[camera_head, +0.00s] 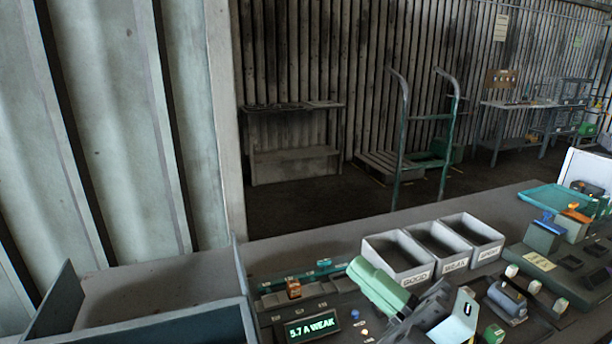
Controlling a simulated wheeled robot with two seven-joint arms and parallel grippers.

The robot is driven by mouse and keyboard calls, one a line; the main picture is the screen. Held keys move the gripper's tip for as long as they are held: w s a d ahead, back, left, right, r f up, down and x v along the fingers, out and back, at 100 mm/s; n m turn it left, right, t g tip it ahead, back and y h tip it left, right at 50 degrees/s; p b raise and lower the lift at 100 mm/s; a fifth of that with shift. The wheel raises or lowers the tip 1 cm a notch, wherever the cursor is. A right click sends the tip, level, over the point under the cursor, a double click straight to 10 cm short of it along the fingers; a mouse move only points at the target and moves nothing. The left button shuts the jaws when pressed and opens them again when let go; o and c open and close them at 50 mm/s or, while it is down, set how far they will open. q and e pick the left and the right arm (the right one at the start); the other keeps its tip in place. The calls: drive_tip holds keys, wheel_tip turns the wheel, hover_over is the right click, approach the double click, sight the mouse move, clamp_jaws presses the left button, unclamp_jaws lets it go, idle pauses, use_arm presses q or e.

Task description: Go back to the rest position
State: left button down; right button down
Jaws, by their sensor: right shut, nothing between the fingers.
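My right gripper (366,277) shows at the lower middle, above the bench. Its pale green fingers are side by side, shut and empty, pointing up and to the left. It hangs between the display and the grey bins and hides part of the bench. My left gripper is not in view.
A display (311,326) reads "5.7 A WEAK", near a small orange part (293,288). A large open box (160,329) is at left. Fixtures and a teal tray (556,197) crowd the right.

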drive_tip(key=w+d+f+m+t+h, duration=0.2)
drive_tip(key=d+f+m+t+h, duration=0.15)
drive_tip(key=d+m+h, duration=0.4)
drive_tip(key=w+d+f+m+t+h, duration=0.2)
drive_tip(key=d+m+t+h, duration=0.2)
drive_tip(key=m+h, duration=0.6)
drive_tip(key=s+d+f+m+g+h, duration=0.1)
drive_tip(key=d+f+m+g+h, duration=0.15)
drive_tip(key=f, duration=0.25)
drive_tip(key=s+d+f+m+g+h, duration=0.1)
drive_tip(key=d+f+m+g, duration=0.15)
drive_tip(key=f, duration=0.25)
drive_tip(key=s+a+f+m+g+y, duration=0.2)
drive_tip(key=s+f+m+g+y, duration=0.1)
drive_tip(key=s+f+g, duration=1.3)
drive_tip(key=s+f+t, duration=0.1)
drive_tip(key=s+f, duration=0.1)
drive_tip(key=f, duration=1.1)
drive_tip(key=s+f+t, duration=0.1)
drive_tip(key=s+f, duration=0.1)
drive_tip(key=f, duration=1.2)
drive_tip(key=s+d+f+g, duration=0.1)
drive_tip(key=s+d+f, duration=0.1)
drive_tip(key=s+f, duration=1.2)
drive_tip(key=shift+s+d+h, duration=0.3)
drive_tip(key=shift+s+d, duration=0.1)
drive_tip(key=shift+s, duration=0.65)
